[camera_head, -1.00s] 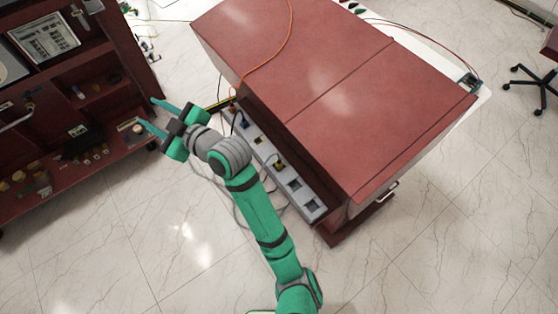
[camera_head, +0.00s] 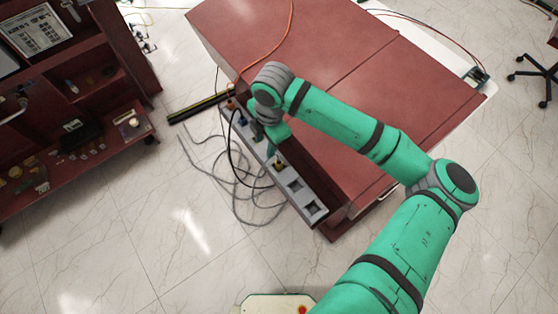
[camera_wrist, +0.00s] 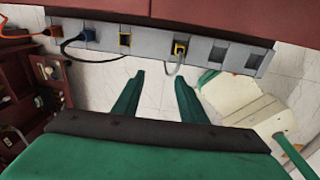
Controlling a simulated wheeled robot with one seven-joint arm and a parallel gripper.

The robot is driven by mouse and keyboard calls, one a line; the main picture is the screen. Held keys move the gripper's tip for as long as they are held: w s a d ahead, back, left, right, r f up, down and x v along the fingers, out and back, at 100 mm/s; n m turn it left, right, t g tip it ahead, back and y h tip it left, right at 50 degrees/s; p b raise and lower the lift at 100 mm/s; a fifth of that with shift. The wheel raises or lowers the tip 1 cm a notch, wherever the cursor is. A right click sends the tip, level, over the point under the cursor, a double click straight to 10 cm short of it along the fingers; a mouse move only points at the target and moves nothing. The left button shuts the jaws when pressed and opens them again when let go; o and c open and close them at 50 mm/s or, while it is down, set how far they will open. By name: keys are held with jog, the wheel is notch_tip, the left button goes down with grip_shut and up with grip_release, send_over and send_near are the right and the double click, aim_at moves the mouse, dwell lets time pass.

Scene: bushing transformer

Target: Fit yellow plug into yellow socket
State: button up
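The yellow plug (camera_wrist: 180,48) sits in a socket of the grey socket strip (camera_wrist: 150,46), with a grey cable hanging from it. It also shows in the head view (camera_head: 280,163). In the head view my wrist is above the strip and the fingers are mostly hidden.
An orange plug (camera_wrist: 53,29) and a blue plug (camera_wrist: 87,36) sit in the strip's left end. Two grey sockets (camera_wrist: 217,54) (camera_wrist: 254,61) at the right are empty. The red cabinet (camera_head: 350,80) rises behind the strip. Loose cables (camera_head: 235,180) lie on the floor.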

aim_at(279, 162)
jog(key=shift+g+h, duration=0.3)
jog(key=shift+h, duration=0.3)
jog(key=shift+s+d+f, duration=0.1)
jog(key=shift+d+f, duration=0.55)
jog(key=shift+f, duration=1.15)
jog(key=shift+d+f, duration=0.65)
jog(key=shift+f, duration=1.2)
jog(key=shift+s+d+f, duration=0.1)
jog(key=shift+d+f, duration=0.55)
jog(key=shift+f, duration=1.15)
grip_shut()
